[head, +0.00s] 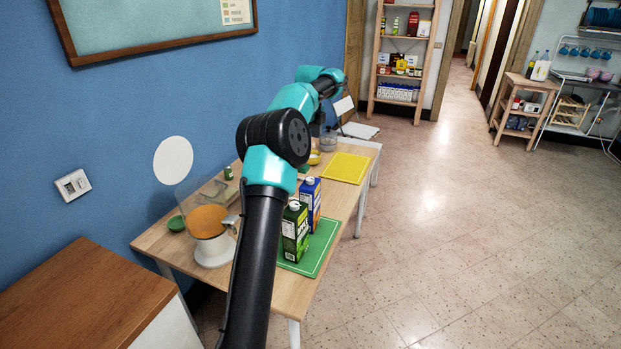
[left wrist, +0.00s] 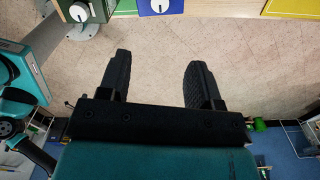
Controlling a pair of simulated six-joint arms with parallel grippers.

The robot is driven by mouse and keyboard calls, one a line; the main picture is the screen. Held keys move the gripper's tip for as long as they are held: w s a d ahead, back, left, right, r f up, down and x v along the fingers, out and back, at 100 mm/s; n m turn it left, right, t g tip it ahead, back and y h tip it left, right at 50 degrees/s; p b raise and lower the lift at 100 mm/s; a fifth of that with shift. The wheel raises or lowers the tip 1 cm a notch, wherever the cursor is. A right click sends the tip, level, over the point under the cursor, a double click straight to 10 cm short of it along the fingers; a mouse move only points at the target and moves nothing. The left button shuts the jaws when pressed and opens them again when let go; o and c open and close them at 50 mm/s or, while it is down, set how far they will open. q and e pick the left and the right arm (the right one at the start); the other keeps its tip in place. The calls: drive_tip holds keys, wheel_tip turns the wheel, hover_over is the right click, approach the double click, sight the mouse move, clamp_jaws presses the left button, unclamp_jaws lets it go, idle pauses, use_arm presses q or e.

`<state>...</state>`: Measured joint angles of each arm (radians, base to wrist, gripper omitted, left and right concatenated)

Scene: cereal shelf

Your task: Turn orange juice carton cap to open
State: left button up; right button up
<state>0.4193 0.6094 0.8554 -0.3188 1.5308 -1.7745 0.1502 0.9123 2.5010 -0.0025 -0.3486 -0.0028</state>
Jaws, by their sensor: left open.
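A green carton (head: 295,232) with a white cap stands upright on the green mat (head: 322,246). A blue carton (head: 311,200) with a white cap stands just behind it. I cannot tell which one holds orange juice. In the left wrist view the green carton's cap (left wrist: 79,12) and the blue carton's cap (left wrist: 160,5) show at the top edge. My left gripper (left wrist: 158,60) is open and empty, over the floor and apart from both cartons. In the head view its fingers are hidden by my arm. My right gripper is in neither view.
A jug with orange contents (head: 207,221) stands left of the cartons on the wooden table (head: 345,198). A stocked shelf (head: 402,60) stands at the back. The floor at right is clear.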

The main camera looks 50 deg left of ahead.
sight(310, 179)
use_arm(q)
wheel_tip(310, 179, down, 17)
drive_tip(key=shift+r, duration=0.15)
idle(0.5)
drive_tip(key=c, duration=0.9)
